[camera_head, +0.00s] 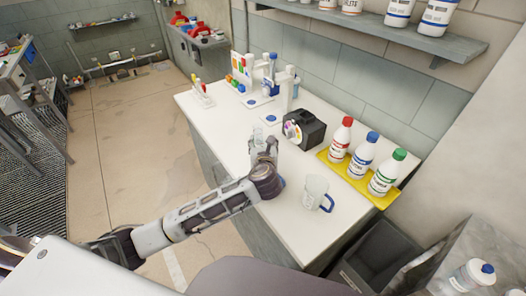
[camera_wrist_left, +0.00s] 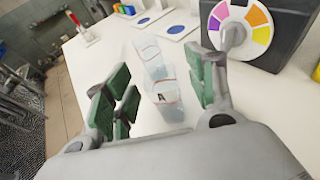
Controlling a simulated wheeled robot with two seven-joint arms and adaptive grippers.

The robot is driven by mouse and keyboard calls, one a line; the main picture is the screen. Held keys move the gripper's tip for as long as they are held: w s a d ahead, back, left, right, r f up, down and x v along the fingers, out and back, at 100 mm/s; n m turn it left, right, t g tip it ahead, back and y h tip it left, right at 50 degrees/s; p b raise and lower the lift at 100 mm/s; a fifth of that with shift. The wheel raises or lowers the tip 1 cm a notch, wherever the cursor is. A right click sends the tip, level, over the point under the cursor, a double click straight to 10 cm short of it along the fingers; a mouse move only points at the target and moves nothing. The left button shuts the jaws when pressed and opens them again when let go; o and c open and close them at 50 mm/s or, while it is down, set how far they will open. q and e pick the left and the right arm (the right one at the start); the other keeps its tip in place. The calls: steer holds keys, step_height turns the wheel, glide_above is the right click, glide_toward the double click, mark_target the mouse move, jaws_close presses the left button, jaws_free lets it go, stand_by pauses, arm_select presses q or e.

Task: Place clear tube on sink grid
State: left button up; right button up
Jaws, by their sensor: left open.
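My left gripper (camera_head: 265,147) is above the white counter, open, with green-padded fingers in the left wrist view (camera_wrist_left: 160,90). In the head view a small clear piece (camera_head: 270,119) shows just beyond the fingers. My right gripper is not in view. I cannot make out a sink grid.
The white counter (camera_head: 210,120) holds a black box with a colour wheel (camera_head: 303,128), a clear blue-handled jug (camera_head: 316,190), and a yellow tray (camera_head: 343,178) with capped bottles. Blue-marked stands (camera_head: 270,85) are further back. A dark grey bin (camera_head: 378,258) is at lower right.

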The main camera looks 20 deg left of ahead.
arm_select(q)
steer(key=shift+c, duration=0.5)
steer(key=c, duration=1.1)
steer(key=shift+r, duration=0.1)
steer(key=shift+r+p, duration=0.4)
steer(key=shift+r, duration=4.55)
